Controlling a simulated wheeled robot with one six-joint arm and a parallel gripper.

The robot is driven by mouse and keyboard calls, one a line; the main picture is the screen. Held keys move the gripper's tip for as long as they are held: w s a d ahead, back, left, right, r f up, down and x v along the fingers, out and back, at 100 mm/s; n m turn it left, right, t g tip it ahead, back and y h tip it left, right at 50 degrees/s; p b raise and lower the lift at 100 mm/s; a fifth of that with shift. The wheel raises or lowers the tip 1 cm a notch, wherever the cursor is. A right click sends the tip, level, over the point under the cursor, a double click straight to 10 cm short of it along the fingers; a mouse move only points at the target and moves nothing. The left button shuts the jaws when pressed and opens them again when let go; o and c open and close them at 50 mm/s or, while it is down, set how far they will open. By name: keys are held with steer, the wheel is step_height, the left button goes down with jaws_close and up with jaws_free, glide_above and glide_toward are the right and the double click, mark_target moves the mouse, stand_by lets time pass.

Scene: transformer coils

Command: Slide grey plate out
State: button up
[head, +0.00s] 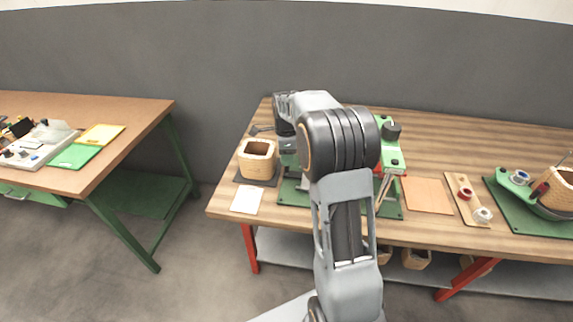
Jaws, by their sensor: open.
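A dark grey plate (243,181) lies on the left end of the wooden workbench, under a square, hollow tan coil (257,158). Only its edges show around the base of the coil. My arm reaches up and over the bench from the front. My gripper (256,130) shows small and dark left of my wrist, behind the coil in the picture. It is open and looks apart from the coil and the plate. My arm hides much of the green fixture to the right of the coil.
A white sheet (247,199) lies in front of the plate. A green base (292,194) stands close on the right. Further right are an orange sheet (427,195), a board with spools (467,199) and another green base (520,205) with a coil. A second table (140,112) stands left across a gap.

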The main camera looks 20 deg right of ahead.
step_height(320, 180, up, 8)
stand_by(0.4)
stand_by(0.4)
steer(key=s+a+n+t+p, duration=0.1)
steer(key=s+a+n, duration=0.2)
steer(key=s+n, duration=0.4)
steer(key=s+a+r+n+t+p, duration=0.1)
steer(key=s+a+n, duration=0.3)
steer(key=s+n, duration=0.3)
steer(key=s+a+n+t+p, duration=0.1)
steer(key=s+a+n+p, duration=0.1)
steer(key=s+n, duration=0.5)
steer(key=shift+s+a+r+n+t, duration=0.2)
steer(key=shift+s+a+n+t, duration=0.15)
steer(key=shift+s+a, duration=0.55)
steer(key=shift+s+d, duration=0.2)
steer(key=shift+d, duration=0.05)
